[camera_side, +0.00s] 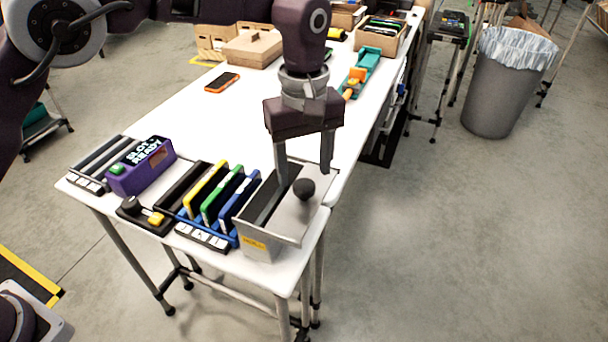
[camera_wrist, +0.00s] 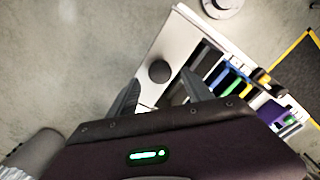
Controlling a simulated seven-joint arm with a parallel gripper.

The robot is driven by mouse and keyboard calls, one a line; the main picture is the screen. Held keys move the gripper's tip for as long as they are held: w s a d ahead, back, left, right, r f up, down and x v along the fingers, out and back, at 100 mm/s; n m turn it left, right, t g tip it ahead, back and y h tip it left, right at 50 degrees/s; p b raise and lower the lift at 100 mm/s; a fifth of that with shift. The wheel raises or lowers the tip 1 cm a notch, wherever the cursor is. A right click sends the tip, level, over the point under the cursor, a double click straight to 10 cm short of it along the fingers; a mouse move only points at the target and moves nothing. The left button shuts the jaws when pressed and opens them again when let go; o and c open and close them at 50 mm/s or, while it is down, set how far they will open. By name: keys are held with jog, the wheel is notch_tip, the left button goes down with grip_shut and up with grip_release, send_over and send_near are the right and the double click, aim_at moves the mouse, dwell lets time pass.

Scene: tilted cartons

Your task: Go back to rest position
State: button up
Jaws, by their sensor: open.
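My gripper (camera_side: 304,177) points down over the grey metal box (camera_side: 268,243) at the near right corner of the white table. Its two fingers are apart, with nothing seen between them. A round black knob (camera_side: 303,189) on the box shows just below and between the fingertips; whether a finger touches it, I cannot tell. In the wrist view my gripper (camera_wrist: 160,95) also has spread fingers, with the black knob (camera_wrist: 159,71) beyond them. A purple device (camera_side: 142,172) reading "SLOT READY" stands at the table's left, with a green light on it.
A rack left of the box holds yellow (camera_side: 206,190), green (camera_side: 222,195) and blue (camera_side: 240,198) upright panels. An orange phone (camera_side: 222,82), a brown carton (camera_side: 253,50) and a teal tray (camera_side: 363,72) lie farther back. The table's middle (camera_side: 215,120) is clear. A grey bin (camera_side: 500,95) stands right.

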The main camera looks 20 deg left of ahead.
notch_tip(320, 180, up, 4)
jog(key=shift+r, duration=0.1)
dwell(0.4)
jog(key=shift+a+r, duration=0.1)
jog(key=shift+r, duration=0.05)
jog(key=s+a+r+m+t+h, duration=0.1)
jog(key=s+a+r+m+t, duration=0.15)
jog(key=s+a+r, duration=0.85)
jog(key=s+a+f+m+t, duration=0.1)
jog(key=s+a+f+m, duration=0.1)
jog(key=s+a, duration=0.3)
jog(key=s+a+f+m+t+y, duration=0.1)
jog(key=s+a+m, duration=0.3)
jog(key=s, duration=0.8)
jog(key=shift+s+a+f+t, duration=0.15)
jog(key=shift+a+f+t, duration=0.45)
jog(key=shift+a, duration=0.6)
